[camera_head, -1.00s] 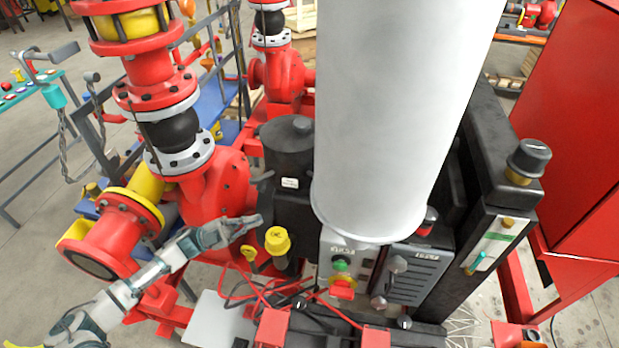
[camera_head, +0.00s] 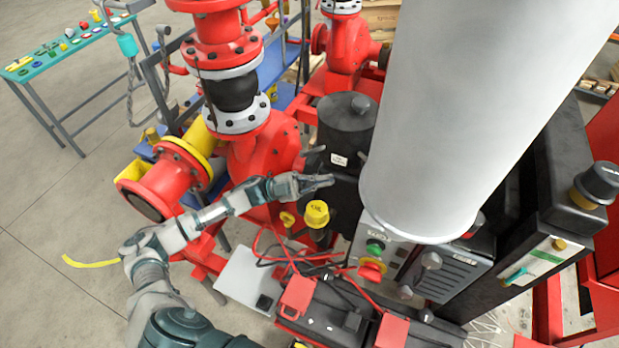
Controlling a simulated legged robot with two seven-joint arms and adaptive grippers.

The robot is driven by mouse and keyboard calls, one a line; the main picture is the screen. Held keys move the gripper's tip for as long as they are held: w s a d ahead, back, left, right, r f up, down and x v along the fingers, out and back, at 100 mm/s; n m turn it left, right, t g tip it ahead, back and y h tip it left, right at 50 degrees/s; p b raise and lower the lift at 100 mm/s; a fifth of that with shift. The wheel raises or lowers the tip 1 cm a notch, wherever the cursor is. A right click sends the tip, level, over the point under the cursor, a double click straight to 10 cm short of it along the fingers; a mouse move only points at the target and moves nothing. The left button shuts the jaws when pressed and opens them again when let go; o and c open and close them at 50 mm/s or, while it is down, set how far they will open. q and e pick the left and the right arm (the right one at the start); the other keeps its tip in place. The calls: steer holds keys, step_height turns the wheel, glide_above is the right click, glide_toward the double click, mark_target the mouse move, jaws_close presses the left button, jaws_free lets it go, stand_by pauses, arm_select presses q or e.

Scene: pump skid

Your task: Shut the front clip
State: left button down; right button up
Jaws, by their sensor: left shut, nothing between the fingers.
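A black canister (camera_head: 343,136) with a small white label and a round top knob stands beside the red pump. Dark lever-like parts stick out on its left side; I cannot tell which is the front clip or whether it is shut. My left gripper (camera_head: 326,181) comes in from the left, shut and empty. Its tips lie in front of the canister's lower side, above the yellow cap (camera_head: 317,213); I cannot tell if they touch the canister. My right gripper is not in view.
A large grey-white cylinder (camera_head: 450,120) blocks the view right of the canister. Below are a control box (camera_head: 376,248) with green and red knobs, red cables, and a battery (camera_head: 330,310). The red pump (camera_head: 262,165) stands left. Open floor (camera_head: 60,200) lies far left.

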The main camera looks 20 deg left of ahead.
arm_select(q)
steer(key=p+x, duration=0.2)
steer(key=x, duration=0.5)
steer(key=shift+d, duration=0.25)
steer(key=shift+w, duration=0.2)
